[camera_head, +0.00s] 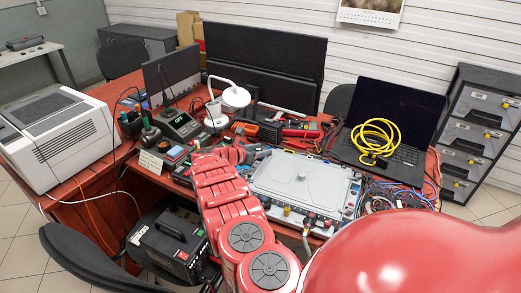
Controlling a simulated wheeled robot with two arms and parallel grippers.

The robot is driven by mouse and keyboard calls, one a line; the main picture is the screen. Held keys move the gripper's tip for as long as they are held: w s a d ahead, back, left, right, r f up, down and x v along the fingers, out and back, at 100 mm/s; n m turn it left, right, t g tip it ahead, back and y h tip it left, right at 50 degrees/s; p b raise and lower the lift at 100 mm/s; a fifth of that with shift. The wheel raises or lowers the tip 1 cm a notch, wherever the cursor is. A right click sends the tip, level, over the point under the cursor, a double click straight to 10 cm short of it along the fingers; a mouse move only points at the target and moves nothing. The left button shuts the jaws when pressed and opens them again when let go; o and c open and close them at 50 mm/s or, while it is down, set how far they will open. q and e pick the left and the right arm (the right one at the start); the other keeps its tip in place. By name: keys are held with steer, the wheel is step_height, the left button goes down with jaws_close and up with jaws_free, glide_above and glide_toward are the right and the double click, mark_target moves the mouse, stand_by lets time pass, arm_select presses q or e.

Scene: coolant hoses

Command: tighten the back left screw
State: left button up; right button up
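The grey metal unit (303,177) with a ribbed lid lies flat on the red desk. Connectors and fittings line its front edge. Its screws are too small to make out singly. The back left screw is not distinguishable there.
A laptop (397,109) with a coiled yellow cable (375,138) stands right of the unit. Behind are a red multimeter (301,129), a white lamp (233,97) and monitors (266,58). A soldering station (178,124) and printer (60,138) stand left. Loose wires crowd the right side.

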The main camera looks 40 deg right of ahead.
steer(key=shift+r, duration=0.1)
steer(key=shift+w+a+r, duration=0.1)
steer(key=shift+a+r, duration=0.25)
steer(key=shift+a, duration=0.15)
steer(key=p+v, duration=0.3)
steer(key=v, duration=1.3)
steer(key=shift+s+a, duration=0.15)
steer(key=shift+s, duration=0.1)
steer(key=shift+f, duration=0.15)
